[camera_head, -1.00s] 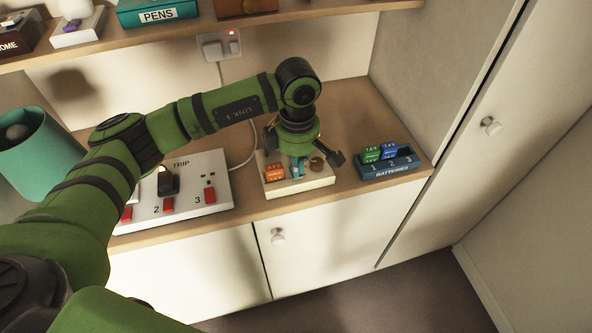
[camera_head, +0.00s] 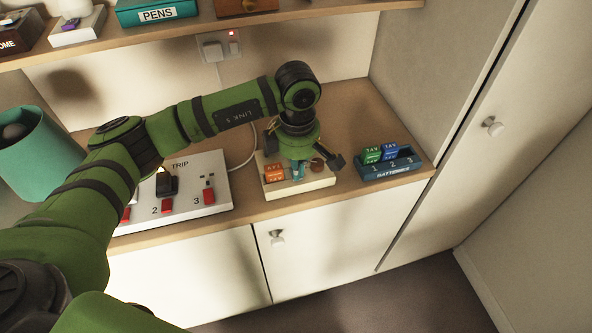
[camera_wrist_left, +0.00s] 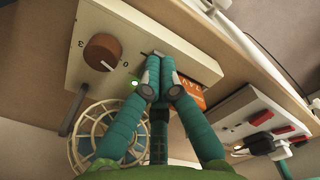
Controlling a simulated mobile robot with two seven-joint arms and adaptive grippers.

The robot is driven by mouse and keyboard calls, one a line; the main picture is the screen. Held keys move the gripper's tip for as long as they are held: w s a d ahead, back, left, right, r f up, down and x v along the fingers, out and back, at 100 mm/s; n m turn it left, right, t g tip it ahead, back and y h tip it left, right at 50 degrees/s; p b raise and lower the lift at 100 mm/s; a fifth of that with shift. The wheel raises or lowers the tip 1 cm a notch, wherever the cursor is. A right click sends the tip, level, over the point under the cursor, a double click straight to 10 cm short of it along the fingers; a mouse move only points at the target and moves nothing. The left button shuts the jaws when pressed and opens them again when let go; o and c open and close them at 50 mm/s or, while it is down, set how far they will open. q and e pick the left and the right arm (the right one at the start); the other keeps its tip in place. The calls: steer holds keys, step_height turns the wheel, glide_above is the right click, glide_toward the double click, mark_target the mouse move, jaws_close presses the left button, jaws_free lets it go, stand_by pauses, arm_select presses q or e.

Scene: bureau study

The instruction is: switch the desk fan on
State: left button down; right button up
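The desk fan's cream base (camera_head: 306,188) stands on the counter. In the left wrist view it carries a brown dial (camera_wrist_left: 102,52) with marks 0 and 3, a lit green lamp (camera_wrist_left: 134,83) and an orange block (camera_wrist_left: 191,93), which also shows in the head view (camera_head: 274,173). The dial's white mark faces the 0 side. A round cream cage (camera_wrist_left: 84,140) shows behind the fingers. My right gripper is out of view.
A white power strip (camera_head: 215,167) marked TRIP, with red switches and a black plug (camera_head: 167,184), stands left of the base. A blue battery tray (camera_head: 390,170) is close on the right. A teal lamp shade (camera_head: 38,155) stands left; a shelf (camera_head: 290,17) runs above.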

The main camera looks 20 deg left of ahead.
arm_select(q)
steer(key=shift+w+r+p, duration=0.1)
steer(key=shift+r+p, duration=0.2)
steer(key=shift+r, duration=0.25)
steer(key=shift+r+p, duration=1.2)
steer(key=shift+r, duration=1.6)
